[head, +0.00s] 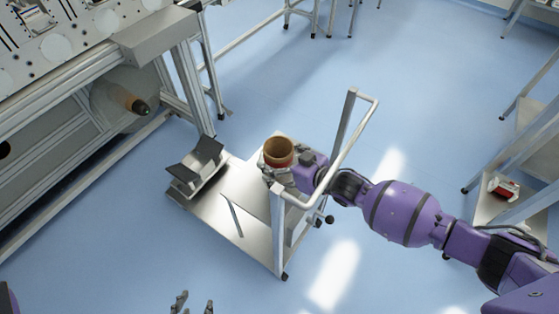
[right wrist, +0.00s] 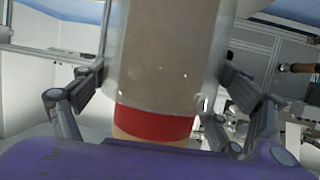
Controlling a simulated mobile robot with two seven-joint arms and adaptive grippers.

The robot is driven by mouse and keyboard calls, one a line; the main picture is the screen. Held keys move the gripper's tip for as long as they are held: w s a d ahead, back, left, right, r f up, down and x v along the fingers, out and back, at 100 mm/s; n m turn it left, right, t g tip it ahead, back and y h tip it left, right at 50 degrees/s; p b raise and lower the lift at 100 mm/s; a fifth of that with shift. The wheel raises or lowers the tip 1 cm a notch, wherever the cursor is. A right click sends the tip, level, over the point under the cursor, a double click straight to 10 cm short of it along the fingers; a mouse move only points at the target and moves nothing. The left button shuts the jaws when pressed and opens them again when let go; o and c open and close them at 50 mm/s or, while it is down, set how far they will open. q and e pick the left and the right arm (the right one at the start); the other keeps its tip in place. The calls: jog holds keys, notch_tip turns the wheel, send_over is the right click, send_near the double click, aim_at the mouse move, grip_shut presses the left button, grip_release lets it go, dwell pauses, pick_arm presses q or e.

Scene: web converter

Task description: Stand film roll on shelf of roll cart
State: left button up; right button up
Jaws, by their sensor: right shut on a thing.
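The film roll (head: 278,150) shows from above in the head view as a brown ring, held roughly upright over the right part of the roll cart. In the right wrist view it is a grey cylinder (right wrist: 165,60) with a red band and a tan core end. My right gripper (head: 276,172) is shut on it, a finger on each side. The roll cart has a flat metal shelf (head: 208,207) and a tubular handle (head: 345,150). Whether the roll touches the shelf cannot be told. My left gripper (head: 194,303) is open and empty at the bottom edge.
A dark V-shaped cradle (head: 195,163) sits at the cart's left end, and a thin rod (head: 234,215) lies on the shelf. The converter machine (head: 90,80) stands at left with a spindle (head: 130,100). A metal rack (head: 510,195) is at right. The blue floor is open.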

jog(key=shift+w+f, duration=0.1)
jog(key=shift+f, duration=0.3)
jog(key=shift+f, duration=0.25)
jog(key=o, duration=1.6)
jog(key=shift+o, duration=0.2)
jog(key=v, duration=1.2)
jog(key=shift+p, duration=0.3)
jog(key=shift+r, duration=0.15)
